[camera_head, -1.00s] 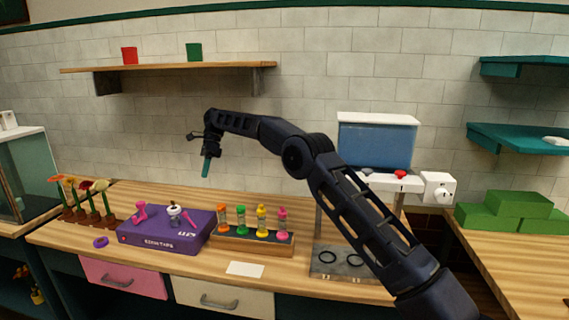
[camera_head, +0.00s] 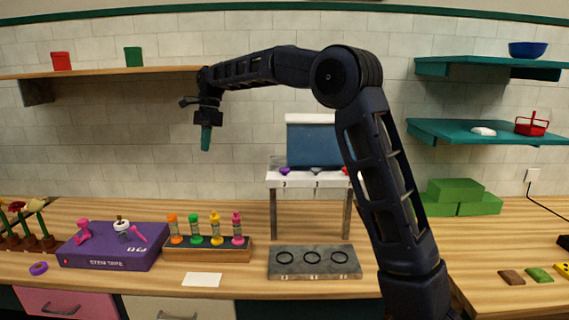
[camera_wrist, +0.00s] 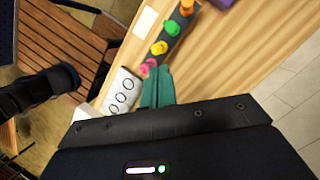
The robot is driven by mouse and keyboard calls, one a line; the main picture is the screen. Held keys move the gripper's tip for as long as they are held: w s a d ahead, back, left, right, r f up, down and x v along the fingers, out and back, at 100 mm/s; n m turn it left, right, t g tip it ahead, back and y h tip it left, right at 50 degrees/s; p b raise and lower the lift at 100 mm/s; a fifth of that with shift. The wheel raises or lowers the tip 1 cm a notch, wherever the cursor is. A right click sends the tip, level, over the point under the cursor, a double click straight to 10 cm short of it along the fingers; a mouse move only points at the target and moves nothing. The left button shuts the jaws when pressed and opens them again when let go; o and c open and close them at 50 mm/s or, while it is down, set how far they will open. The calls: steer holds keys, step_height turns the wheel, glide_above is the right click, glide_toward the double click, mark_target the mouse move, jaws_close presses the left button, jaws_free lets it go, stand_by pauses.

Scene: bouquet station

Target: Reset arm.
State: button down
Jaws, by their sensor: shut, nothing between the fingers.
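My gripper (camera_head: 206,139) hangs in the air with its teal fingers pointing down, above the wooden counter (camera_head: 120,209) and in front of the tiled wall. Its fingers are shut together with nothing between them. In the wrist view my gripper (camera_wrist: 157,88) shows its shut teal fingers over the counter. My arm arches up from the lower right and bends down at the wrist. Nothing touches the fingers.
Below stand a purple box (camera_head: 110,248), a rack (camera_head: 207,254) of several coloured timers and a grey tray (camera_head: 314,262) with three rings. A raised white stand (camera_head: 318,180) is behind. Teal shelves (camera_head: 480,131) and green blocks (camera_head: 455,190) are right.

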steer(key=s+d+r+n+t, duration=0.1)
steer(key=s+d+n, duration=0.15)
steer(key=d, duration=0.85)
steer(key=s+d+r+n+t, duration=0.15)
steer(key=s+d, duration=0.25)
steer(key=d, duration=0.7)
steer(key=s+d+r+n+t, duration=0.1)
steer(key=s+d+t, duration=0.15)
steer(key=d, duration=0.85)
steer(key=s+d+f+n+t, duration=0.1)
steer(key=s+d+f, duration=0.3)
steer(key=d, duration=0.3)
steer(key=s+d+f+n+t, duration=0.1)
steer(key=s+d+f, duration=0.3)
steer(key=s+d, duration=0.2)
steer(key=s+d+f+n+t+h, duration=0.1)
steer(key=s+d+f, duration=0.3)
steer(key=d, duration=0.4)
steer(key=shift+s+f+n, duration=0.35)
steer(key=shift+s+n, duration=0.05)
steer(key=shift+s, duration=0.4)
